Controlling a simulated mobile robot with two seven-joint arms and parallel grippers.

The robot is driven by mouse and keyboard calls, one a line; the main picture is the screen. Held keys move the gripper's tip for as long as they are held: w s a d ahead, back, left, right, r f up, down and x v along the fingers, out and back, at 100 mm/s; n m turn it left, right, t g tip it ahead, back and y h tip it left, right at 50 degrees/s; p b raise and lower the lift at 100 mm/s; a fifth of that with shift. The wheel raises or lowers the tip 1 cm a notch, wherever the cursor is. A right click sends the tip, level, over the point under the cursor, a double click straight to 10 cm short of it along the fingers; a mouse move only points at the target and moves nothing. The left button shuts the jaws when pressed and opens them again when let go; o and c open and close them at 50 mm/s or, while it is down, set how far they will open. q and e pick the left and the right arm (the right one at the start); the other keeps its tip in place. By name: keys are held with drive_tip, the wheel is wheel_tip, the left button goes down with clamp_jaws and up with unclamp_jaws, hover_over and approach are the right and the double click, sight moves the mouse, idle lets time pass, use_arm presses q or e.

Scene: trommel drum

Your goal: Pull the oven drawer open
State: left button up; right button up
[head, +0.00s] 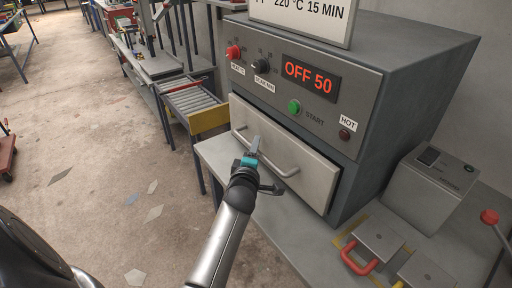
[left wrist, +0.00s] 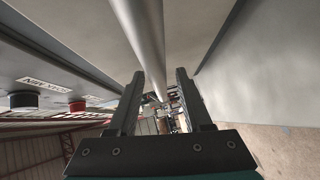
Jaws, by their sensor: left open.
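The oven (head: 400,75) is a grey box on a bench, with a pale drawer front (head: 310,165) below its control panel. The drawer looks shut, its front against the oven body. A silver bar handle (head: 285,172) runs across the drawer front. My left gripper (head: 255,146) is at the handle's middle, hiding part of it. In the left wrist view the handle (left wrist: 147,40) runs lengthwise and lines up with the gap between the two parted fingers of the left gripper (left wrist: 160,82). Contact cannot be told. My right gripper is not in view.
The panel has a red knob (head: 233,52), a black knob, a green button (head: 295,106) and a display reading OFF 50. A grey box (head: 432,188) and red-handled plate (head: 378,243) stand on the bench at right. A roller conveyor (head: 195,103) stands left; open floor lies beyond.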

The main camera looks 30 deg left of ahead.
use_arm(q)
clamp_jaws()
idle(0.3)
idle(1.1)
